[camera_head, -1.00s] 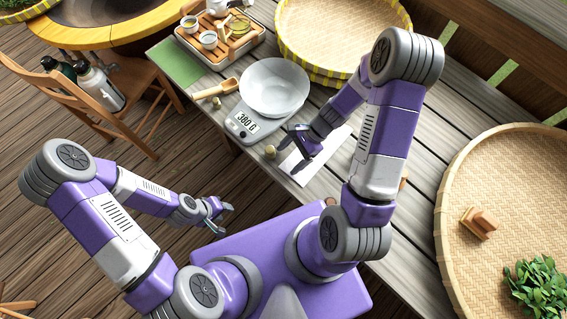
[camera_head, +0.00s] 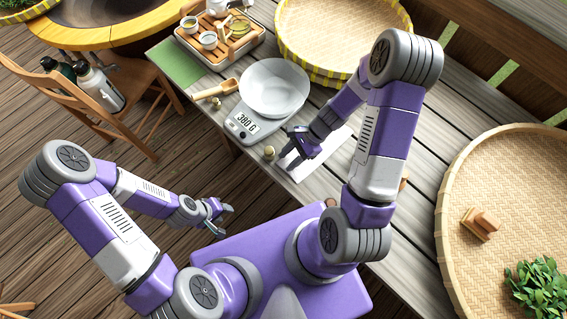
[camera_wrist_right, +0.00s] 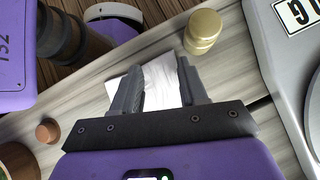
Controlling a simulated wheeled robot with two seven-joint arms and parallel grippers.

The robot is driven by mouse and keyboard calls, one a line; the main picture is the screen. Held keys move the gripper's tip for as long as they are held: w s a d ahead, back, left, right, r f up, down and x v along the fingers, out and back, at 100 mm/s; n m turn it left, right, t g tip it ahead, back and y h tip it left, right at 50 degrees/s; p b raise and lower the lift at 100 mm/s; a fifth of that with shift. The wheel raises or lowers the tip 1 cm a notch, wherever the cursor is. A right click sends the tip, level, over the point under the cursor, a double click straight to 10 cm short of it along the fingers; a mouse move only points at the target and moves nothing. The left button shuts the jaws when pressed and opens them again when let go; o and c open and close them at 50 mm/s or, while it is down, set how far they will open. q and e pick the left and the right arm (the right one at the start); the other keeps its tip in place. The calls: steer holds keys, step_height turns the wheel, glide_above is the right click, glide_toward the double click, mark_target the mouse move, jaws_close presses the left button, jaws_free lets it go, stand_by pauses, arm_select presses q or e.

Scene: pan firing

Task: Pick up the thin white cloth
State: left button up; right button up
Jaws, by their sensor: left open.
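The thin white cloth (camera_head: 338,143) lies flat on the grey plank table beneath my right gripper (camera_head: 290,162), which partly hides it in the head view. In the right wrist view, the cloth (camera_wrist_right: 162,82) shows between and beyond the two dark fingers of my right gripper (camera_wrist_right: 160,85). These fingers are apart, with nothing clearly held; whether they touch the cloth I cannot tell. My left gripper (camera_head: 220,214) is open and empty, away from the table over the wooden floor.
A small brass-coloured weight (camera_wrist_right: 202,30) stands close to the right gripper. A scale (camera_head: 243,122) with a white bowl (camera_head: 274,88) reads 380 G nearby. A wooden scoop (camera_head: 216,89), a tea tray (camera_head: 235,45) and woven trays (camera_head: 345,35) (camera_head: 460,180) are around.

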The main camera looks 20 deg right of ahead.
jaws_close()
stand_by(0.3)
steer(key=shift+r, duration=0.1)
step_height(320, 180, up, 12)
steer(key=p, duration=1)
steer(key=shift+p, duration=0.3)
step_height(320, 180, up, 18)
steer(key=p, duration=1.5)
steer(key=shift+p, duration=0.4)
